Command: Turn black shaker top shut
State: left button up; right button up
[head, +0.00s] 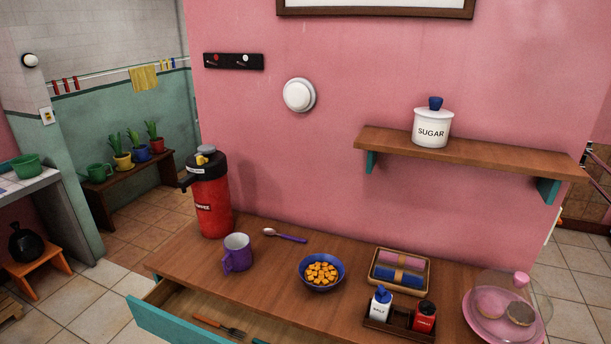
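A red shaker (425,319) with a light label stands at the right of a dark brown caddy (386,325) near the table's front edge. Its black top (427,305) is small in the head view, and I cannot tell whether it is turned open or shut. A white shaker (380,308) with a blue top and a label reading salt stands beside it on the left. Neither of my grippers is in view.
The wooden table (190,265) also holds a red coffee dispenser (212,205), a purple mug (237,255), a blue bowl (313,286) of orange cubes, a tray of rolled cloths (400,270) and a domed pink plate (475,325). A drawer (165,322) stands open in front.

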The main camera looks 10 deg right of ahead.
aim_at(423, 304)
jog(key=z, duration=1.15)
